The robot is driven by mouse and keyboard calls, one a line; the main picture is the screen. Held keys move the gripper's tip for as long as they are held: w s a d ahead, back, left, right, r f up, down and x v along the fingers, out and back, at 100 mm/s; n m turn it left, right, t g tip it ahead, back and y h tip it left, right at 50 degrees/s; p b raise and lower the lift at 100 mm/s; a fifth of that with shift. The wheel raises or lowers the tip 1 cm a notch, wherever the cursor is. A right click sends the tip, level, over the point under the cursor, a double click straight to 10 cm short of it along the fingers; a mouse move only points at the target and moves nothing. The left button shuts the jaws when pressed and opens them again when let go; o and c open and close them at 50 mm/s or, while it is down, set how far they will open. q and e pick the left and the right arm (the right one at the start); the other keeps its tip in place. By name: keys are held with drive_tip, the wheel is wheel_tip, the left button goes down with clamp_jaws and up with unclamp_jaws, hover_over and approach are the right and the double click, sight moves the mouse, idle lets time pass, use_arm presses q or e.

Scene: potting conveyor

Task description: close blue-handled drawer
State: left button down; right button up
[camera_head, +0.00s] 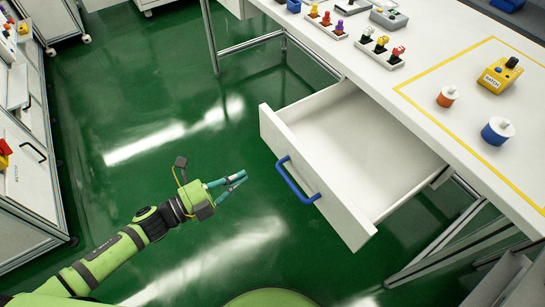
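The blue-handled drawer (305,165) is pulled out from under the white worktable, and its white inside looks empty. Its blue handle (296,181) is on the front panel, facing left. My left gripper (244,176), with teal fingers, is left of the handle and apart from it, pointing towards it. Its fingertips lie close together in this view, and I cannot tell whether they touch. I see nothing held between them. My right gripper is not in view.
The white worktable (428,108) carries a yellow box (499,75), an orange spool (447,96), a blue spool (497,131) and several small coloured parts. White cabinets (30,160) stand at the left. Green floor (150,90) is open between them.

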sight(283, 153)
use_arm(q)
drive_tip(key=p+x, duration=0.1)
drive_tip(key=x, duration=0.8)
drive_tip(key=shift+w+d, duration=0.15)
drive_tip(key=shift+w, duration=0.05)
drive_tip(key=shift+w+d, duration=0.2)
drive_tip(key=shift+d, duration=0.05)
drive_tip(key=shift+d+f, duration=0.1)
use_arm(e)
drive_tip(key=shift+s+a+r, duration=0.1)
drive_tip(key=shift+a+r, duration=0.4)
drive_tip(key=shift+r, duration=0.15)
use_arm(q)
drive_tip(key=shift+w, duration=0.1)
